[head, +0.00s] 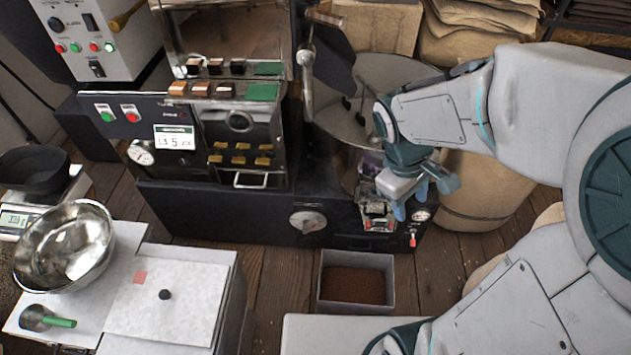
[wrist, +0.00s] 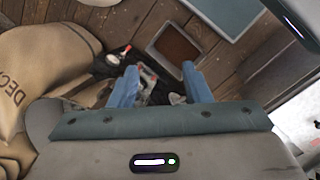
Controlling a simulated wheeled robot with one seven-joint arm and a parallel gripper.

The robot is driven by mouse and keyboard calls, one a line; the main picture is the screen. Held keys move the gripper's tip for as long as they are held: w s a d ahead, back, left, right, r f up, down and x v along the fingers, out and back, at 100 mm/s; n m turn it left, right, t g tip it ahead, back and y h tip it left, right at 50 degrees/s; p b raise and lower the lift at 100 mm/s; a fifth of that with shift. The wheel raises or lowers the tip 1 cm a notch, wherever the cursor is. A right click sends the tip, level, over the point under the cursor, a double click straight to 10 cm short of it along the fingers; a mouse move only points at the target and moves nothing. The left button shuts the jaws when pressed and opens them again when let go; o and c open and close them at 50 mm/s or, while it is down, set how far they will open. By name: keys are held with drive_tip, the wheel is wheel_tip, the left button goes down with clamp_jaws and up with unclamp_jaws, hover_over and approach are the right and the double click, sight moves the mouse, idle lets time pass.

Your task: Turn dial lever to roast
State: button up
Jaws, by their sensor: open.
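A round white dial (head: 308,222) is set in the low black front of the roaster, left of my gripper. A smaller round dial (head: 420,214) is near the right end of that front, with a red-tipped lever (head: 413,240) just below it. I cannot read their markings, nor tell which is the roast dial. My gripper (head: 410,203) hangs just above this right end, beside a small metal fitting (head: 378,212). In the wrist view my gripper (wrist: 159,72) has its blue fingers wide apart. The red-tipped lever (wrist: 126,49) lies beyond the left finger, apart from it.
A tray of brown grounds (head: 355,285) sits on the wooden floor in front of the roaster. Burlap sacks (head: 485,185) stand behind and right of my gripper. A pale worktop with a steel bowl (head: 63,245) is at the left. The roaster's control panel (head: 238,120) rises left of centre.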

drive_tip(key=w+a+f+n+h+b, duration=0.1)
drive_tip(key=w+f+n+h+b, duration=0.25)
drive_tip(key=f+n, duration=0.4)
drive_tip(key=w+f+n+h+b, duration=0.35)
drive_tip(key=f+n, duration=0.25)
drive_tip(key=f, duration=0.3)
drive_tip(key=m+t+y+b, duration=0.9)
drive_tip(key=m+t+b, duration=0.65)
drive_tip(key=m, duration=1.25)
approach(314, 226)
drive_tip(key=w+f+t, duration=0.1)
drive_tip(key=w, duration=0.6)
drive_tip(key=w+f+t, duration=0.1)
drive_tip(key=w, duration=0.2)
drive_tip(key=shift+w+d+f+t, duration=0.25)
drive_tip(key=shift+w+f+t, duration=0.1)
drive_tip(key=shift+c, duration=0.3)
clamp_jaws()
